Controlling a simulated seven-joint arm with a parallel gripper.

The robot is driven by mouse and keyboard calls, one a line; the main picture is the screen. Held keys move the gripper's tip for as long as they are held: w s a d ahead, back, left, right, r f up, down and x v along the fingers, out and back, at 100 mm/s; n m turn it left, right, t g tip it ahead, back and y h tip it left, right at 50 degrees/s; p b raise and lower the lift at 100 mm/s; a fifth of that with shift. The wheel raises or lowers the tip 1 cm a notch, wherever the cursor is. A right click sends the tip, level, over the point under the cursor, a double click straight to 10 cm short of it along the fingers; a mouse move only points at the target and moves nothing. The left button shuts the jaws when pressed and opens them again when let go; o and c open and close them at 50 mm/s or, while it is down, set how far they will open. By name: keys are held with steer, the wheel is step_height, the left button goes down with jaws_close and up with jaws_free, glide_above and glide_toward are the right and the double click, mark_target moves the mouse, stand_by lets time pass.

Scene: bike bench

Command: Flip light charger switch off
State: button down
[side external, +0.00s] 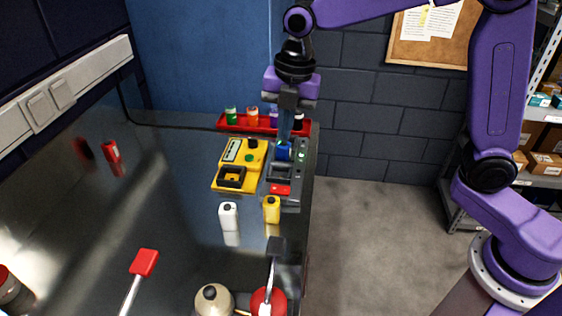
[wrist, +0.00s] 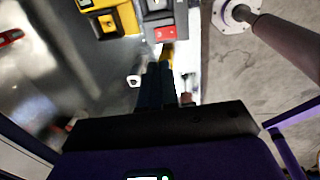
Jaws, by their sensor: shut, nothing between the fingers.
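The grey unit (side external: 297,172), which looks like the light charger, stands at the right edge of the dark bench. A red switch (side external: 280,189) sits at its near end; whether it is on or off is too small to tell. Small green marks show on the unit's right side. In the wrist view, the shut fingers (wrist: 158,66) appear below the red switch (wrist: 165,33).
A yellow device (side external: 224,180) stands left of the grey unit. A red tray (side external: 234,126) of small bottles lies behind. White (side external: 228,213) and yellow (side external: 271,209) bottles stand in front. A red-headed tool (side external: 144,263) lies nearer. The bench's left middle is mostly clear.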

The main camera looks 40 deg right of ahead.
mark_target(276, 187)
steer(key=f, duration=0.9)
steer(key=w+a+f, duration=0.1)
steer(key=f, duration=0.4)
steer(key=shift+w+a, duration=0.1)
steer(key=shift+f, duration=0.2)
stand_by(0.4)
steer(key=shift+s+d+r, duration=0.15)
steer(key=shift+s+d, duration=0.35)
steer(key=shift+s, duration=0.05)
steer(key=shift+r, duration=0.1)
step_height(276, 187, up, 14)
steer(key=s+d, duration=0.1)
stand_by(0.5)
steer(key=shift+s+d, duration=0.15)
steer(key=shift+s, duration=0.05)
